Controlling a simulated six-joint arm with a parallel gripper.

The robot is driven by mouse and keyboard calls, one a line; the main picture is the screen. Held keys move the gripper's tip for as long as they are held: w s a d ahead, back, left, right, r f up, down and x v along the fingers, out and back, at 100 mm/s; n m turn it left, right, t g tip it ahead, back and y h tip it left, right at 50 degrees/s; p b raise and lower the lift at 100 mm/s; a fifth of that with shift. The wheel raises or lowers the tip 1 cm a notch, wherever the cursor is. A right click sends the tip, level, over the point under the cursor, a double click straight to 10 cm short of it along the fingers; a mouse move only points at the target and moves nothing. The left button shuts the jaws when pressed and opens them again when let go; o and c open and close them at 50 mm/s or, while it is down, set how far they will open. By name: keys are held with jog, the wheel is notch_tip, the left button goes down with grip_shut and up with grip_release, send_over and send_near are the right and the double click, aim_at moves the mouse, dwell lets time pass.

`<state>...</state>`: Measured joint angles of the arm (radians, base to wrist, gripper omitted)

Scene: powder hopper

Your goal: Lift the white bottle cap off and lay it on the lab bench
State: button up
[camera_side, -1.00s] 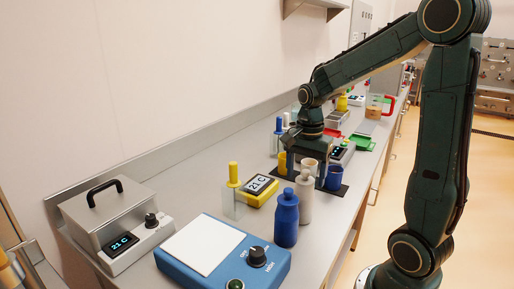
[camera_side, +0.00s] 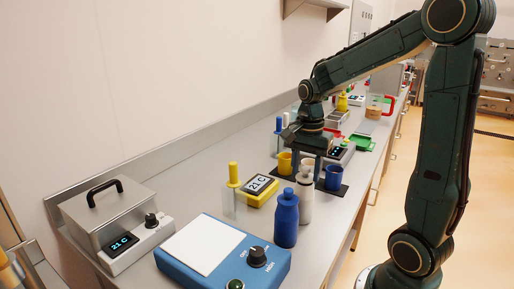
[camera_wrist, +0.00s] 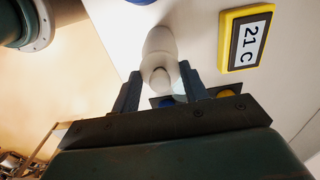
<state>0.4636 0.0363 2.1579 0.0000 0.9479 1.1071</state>
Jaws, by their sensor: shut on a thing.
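The white bottle (camera_side: 305,205) stands upright on the lab bench (camera_side: 326,237), just behind the blue bottle. Its white cap (camera_wrist: 160,79) is between the two fingers of my gripper (camera_wrist: 160,88) in the wrist view. My gripper (camera_side: 307,167) points down over the bottle top in the side view and is shut on the cap. The cap appears seated on the bottle (camera_wrist: 160,45), with no clear gap visible. The fingers partly hide the cap in the side view.
The blue bottle (camera_side: 286,220) stands close in front. A yellow display (camera_side: 260,190) is to the left. A yellow cup (camera_side: 284,163) and a blue cup (camera_side: 333,177) stand behind on a dark mat (camera_side: 341,190). Bare bench lies right of the white bottle.

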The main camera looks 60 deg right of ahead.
aim_at(306, 167)
notch_tip(306, 167, up, 19)
dwell(0.6)
jog(key=shift+r, duration=0.3)
dwell(0.5)
jog(key=shift+r, duration=1.45)
jog(key=w+a+f+n, duration=0.3)
jog(key=w+a+n, duration=0.2)
jog(key=w+a, duration=0.4)
jog(key=w+a+f+n, duration=0.35)
jog(key=w+a, duration=0.35)
jog(key=w, duration=0.4)
notch_tip(306, 167, down, 16)
jog(key=shift+r, duration=0.2)
jog(key=shift+n, duration=0.25)
